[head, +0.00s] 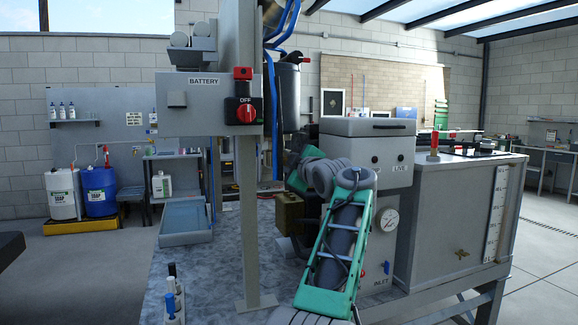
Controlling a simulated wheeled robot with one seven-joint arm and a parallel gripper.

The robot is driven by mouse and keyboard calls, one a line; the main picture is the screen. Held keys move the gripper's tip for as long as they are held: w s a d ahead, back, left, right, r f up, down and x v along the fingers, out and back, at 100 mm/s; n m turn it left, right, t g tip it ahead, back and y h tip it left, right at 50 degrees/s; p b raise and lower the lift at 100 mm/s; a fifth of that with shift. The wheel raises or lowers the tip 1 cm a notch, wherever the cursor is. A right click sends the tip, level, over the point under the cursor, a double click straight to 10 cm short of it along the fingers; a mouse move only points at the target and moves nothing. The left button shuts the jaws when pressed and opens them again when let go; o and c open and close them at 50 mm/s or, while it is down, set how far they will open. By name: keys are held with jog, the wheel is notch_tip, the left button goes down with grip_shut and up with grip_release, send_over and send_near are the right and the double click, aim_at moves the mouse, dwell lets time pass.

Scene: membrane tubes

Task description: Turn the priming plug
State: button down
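I cannot pick out the priming plug for certain. My green and grey arm reaches up from the bottom and bends away to the left at the white housing (365,137). My gripper is hidden behind my own arm, so I cannot see its fingers or any contact. A brown-olive block (290,210) shows just left of my arm, with dark round parts below it, partly covered. A small brass wing-shaped fitting (462,254) sits on the front of the grey tank (440,220), well right of my arm.
A pressure gauge (385,219) and a blue inlet valve (386,267) are right of my arm. A grey post (249,200) carries the battery box (210,100) with a red OFF switch (243,111). A blue tray (185,218) stands left. Bottles (172,295) stand in front.

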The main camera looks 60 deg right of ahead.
jog(key=shift+r, duration=0.1)
dwell(0.3)
jog(key=c, duration=1.1)
grip_release()
jog(key=shift+c, duration=0.2)
jog(key=b+v, duration=0.1)
jog(key=v, duration=0.6)
jog(key=shift+s+a+b, duration=0.25)
jog(key=shift+s+b, duration=0.05)
